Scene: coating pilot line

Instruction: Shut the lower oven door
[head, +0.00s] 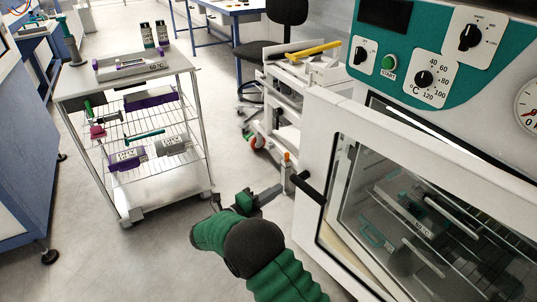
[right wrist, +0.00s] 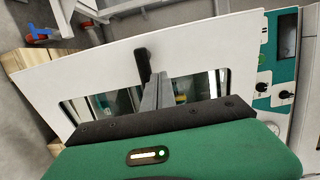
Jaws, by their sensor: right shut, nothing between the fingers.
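The oven door (head: 318,150) is a white frame around a large glass window, below the teal control panel. It stands ajar, with a dark gap behind its top edge. Its black handle (head: 309,187) sticks out at the left side. My right gripper (head: 285,183) is shut and empty, just left of the handle. In the right wrist view the closed fingers (right wrist: 160,90) point at the white door (right wrist: 100,72), right beside the handle (right wrist: 143,64). I cannot tell whether they touch. My left gripper is not in view.
Racks and dark items show through the glass. The teal panel (head: 440,50) has knobs and a green button. A wire-shelf trolley (head: 125,70) with boxes and tools stands at left. A white cart (head: 285,80) stands behind the door's left edge. Floor between is clear.

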